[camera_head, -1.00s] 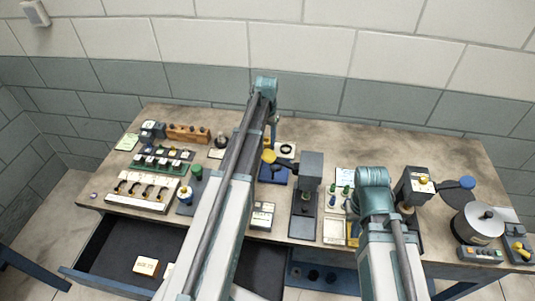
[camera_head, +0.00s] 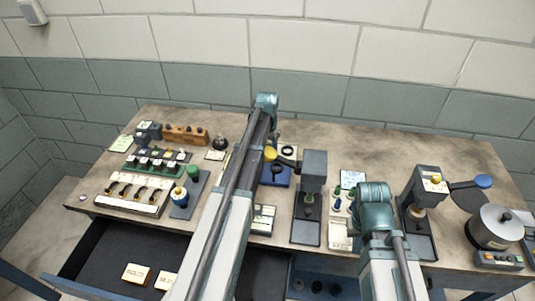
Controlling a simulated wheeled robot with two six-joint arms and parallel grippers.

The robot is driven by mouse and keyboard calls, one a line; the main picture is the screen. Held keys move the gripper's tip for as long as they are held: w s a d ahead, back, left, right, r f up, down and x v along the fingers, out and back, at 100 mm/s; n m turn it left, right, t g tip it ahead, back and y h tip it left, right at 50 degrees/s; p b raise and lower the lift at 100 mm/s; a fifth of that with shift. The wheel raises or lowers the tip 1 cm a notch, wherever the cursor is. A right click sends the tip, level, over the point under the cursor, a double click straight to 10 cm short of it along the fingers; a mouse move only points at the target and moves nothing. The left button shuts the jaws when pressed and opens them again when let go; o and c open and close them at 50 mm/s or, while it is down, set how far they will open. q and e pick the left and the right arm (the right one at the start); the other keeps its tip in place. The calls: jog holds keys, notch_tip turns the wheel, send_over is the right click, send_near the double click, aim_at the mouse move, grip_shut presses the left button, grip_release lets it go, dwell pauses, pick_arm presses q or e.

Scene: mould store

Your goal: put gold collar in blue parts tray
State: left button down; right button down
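I cannot make out the gold collar for certain. A small blue tray-like piece (camera_head: 277,176) with a dark ring on it lies behind my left arm, partly covered; it may be the blue parts tray. My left arm rises across the middle of the view, and its gripper is hidden behind it. My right arm stands over the front of the bench, right of centre. Its gripper is mostly covered by the arm, so its fingers and anything in them cannot be made out.
A press (camera_head: 312,175) with a yellow-knobbed lever stands between my arms; another press (camera_head: 427,190) with a blue knob is farther right. A round grey pot (camera_head: 494,228) stands at right. An open drawer (camera_head: 115,250) juts out at front left. The bench's back right is clear.

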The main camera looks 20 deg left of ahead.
pick_arm(q)
jog(key=shift+f+b, duration=2.55)
jog(key=shift+f, duration=0.05)
jog(key=shift+c, duration=1.2)
grip_release()
jog(key=shift+o, duration=0.3)
jog(key=shift+o, duration=0.9)
jog(key=shift+r, duration=0.15)
